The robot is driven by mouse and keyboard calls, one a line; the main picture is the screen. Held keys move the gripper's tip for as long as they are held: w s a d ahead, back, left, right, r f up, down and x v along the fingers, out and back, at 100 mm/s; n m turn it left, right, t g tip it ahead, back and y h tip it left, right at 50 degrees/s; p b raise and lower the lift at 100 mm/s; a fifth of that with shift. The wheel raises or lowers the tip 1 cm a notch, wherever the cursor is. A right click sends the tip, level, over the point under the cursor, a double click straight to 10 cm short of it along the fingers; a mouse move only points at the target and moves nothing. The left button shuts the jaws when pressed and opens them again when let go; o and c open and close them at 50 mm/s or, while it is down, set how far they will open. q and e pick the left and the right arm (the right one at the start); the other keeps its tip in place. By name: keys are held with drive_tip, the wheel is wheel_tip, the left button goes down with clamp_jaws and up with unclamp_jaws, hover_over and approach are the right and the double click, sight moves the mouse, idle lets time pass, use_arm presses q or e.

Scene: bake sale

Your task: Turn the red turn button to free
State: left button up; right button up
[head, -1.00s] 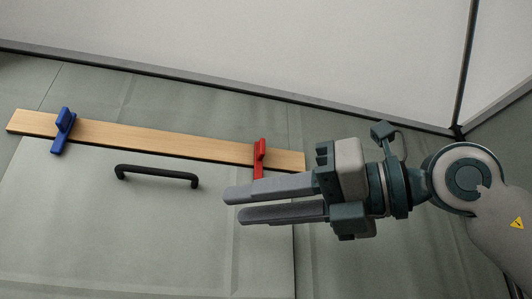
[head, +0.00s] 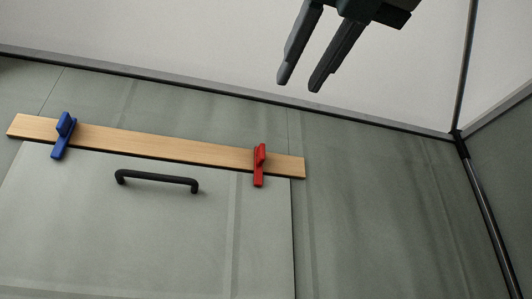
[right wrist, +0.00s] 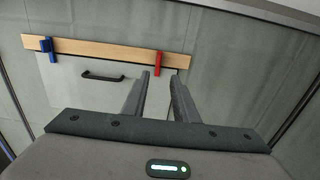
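The red turn button (head: 259,165) sits near the right end of a wooden strip (head: 170,141). It stands nearly upright, and its lower end reaches below the strip over the grey panel. My left gripper is not in view.
A blue turn button (head: 63,136) sits near the strip's left end, also reaching below it. A black handle (head: 157,180) is on the grey panel (head: 120,240) below the strip. The surface right of the strip is clear.

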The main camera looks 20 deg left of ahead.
drive_tip(key=shift+a, duration=0.1)
drive_tip(key=p, duration=0.8)
approach(263, 145)
drive_tip(key=x, duration=0.7)
drive_tip(key=shift+w+a+p, duration=0.4)
drive_tip(key=shift+w+p, duration=0.05)
drive_tip(key=shift+w, duration=0.1)
clamp_jaws()
